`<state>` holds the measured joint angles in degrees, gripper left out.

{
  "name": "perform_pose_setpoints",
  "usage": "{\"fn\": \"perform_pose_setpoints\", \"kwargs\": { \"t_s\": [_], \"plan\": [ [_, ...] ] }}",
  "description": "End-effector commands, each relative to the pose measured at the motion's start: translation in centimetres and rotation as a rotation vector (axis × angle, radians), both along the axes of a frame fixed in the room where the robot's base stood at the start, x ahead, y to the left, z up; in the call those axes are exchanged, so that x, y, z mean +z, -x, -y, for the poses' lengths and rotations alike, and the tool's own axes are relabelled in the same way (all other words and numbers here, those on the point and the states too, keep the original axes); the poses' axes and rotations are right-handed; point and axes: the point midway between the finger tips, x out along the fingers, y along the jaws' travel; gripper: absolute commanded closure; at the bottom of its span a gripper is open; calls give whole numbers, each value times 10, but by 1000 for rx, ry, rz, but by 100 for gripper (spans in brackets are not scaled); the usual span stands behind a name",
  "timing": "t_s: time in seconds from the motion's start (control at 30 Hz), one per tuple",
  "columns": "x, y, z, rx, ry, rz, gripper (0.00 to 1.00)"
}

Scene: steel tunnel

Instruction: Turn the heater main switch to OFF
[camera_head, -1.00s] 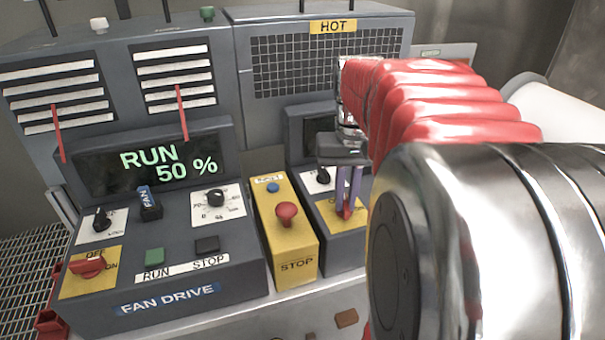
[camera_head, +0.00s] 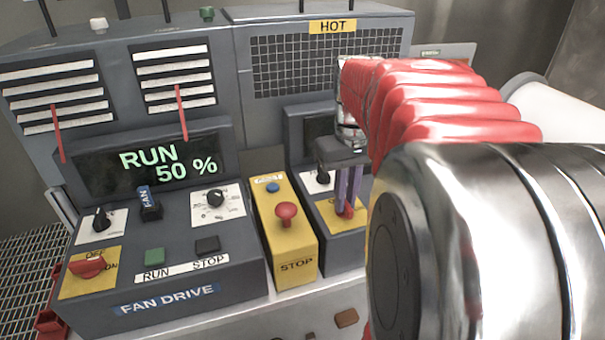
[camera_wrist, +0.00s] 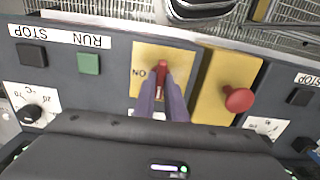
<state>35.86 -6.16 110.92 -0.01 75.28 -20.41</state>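The heater main switch (camera_wrist: 160,71) is a red handle on a yellow plate (camera_wrist: 178,58). In the wrist view, which shows the panel upside down, the handle lies up-down, crosswise to the ON label at its left. My gripper (camera_wrist: 162,88) has its two purple fingers close on either side of the handle and looks shut on it. The OFF label is not readable behind the fingers. In the head view the red handle (camera_head: 347,212) shows below the fingertips of my gripper (camera_head: 348,200).
A yellow box with a red STOP button (camera_head: 286,212) stands close beside the heater panel. The fan drive panel (camera_head: 165,240) at left has its own red switch (camera_head: 88,266) and a RUN 50 % display (camera_head: 152,168). A HOT sign (camera_head: 332,26) tops the grille behind.

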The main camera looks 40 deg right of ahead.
Motion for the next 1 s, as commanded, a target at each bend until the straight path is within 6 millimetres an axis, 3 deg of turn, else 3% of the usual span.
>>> {"fn": "perform_pose_setpoints", "kwargs": {
  "t_s": [0.27,0.63,0.77,1.0],
  "plan": [
    [1,-1,0,0,2,3,70],
    [5,-1,0,0,1,2,70],
    [17,-1,0,0,2,4,70],
    [56,-1,1,0,3,4,70]
  ]
}}
